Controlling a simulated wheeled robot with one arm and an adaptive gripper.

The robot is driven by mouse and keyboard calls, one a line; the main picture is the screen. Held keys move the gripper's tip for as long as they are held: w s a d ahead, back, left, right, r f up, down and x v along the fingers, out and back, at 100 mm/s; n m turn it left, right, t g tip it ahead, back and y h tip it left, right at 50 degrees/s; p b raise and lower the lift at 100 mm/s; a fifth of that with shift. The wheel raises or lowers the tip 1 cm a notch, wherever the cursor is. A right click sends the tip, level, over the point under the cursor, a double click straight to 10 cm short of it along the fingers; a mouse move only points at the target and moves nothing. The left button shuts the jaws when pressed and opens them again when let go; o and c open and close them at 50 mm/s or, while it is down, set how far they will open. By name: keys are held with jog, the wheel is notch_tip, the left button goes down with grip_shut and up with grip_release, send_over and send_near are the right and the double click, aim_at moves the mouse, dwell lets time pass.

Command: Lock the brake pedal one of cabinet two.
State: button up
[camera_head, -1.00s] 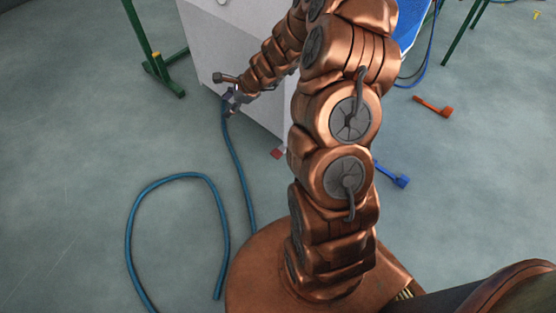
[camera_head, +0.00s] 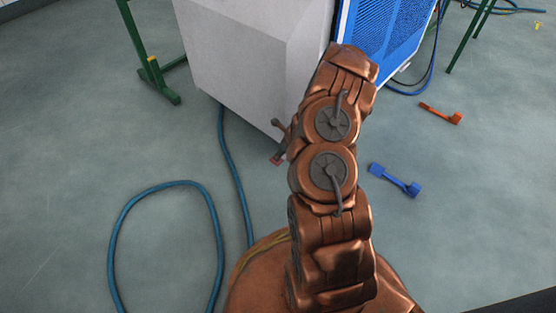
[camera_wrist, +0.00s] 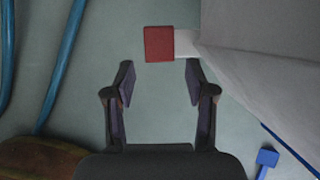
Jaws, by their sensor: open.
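A small red pedal (camera_wrist: 158,44) sticks out on a light stub from the foot of the pale grey cabinet (camera_wrist: 268,78). My gripper (camera_wrist: 160,82) is open and empty in the wrist view. Its fingers point toward the pedal and stop a little short of it, with the pedal roughly centred beyond the gap. In the head view the pedal (camera_head: 277,160) shows small at the lower corner of the cabinet (camera_head: 245,65), beside my arm. My arm hides most of the gripper there.
A blue pedal-like piece (camera_head: 395,180) and an orange one (camera_head: 440,113) lie on the floor to the right. A blue hose (camera_head: 112,245) loops on the floor at left. Green stand legs (camera_head: 150,60) are at the upper left. Floor around the pedal looks clear.

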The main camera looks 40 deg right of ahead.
jog(key=b+x, duration=0.2)
jog(key=x, duration=0.3)
jog(key=shift+w+f, duration=0.15)
jog(key=shift+f, duration=0.2)
grip_shut()
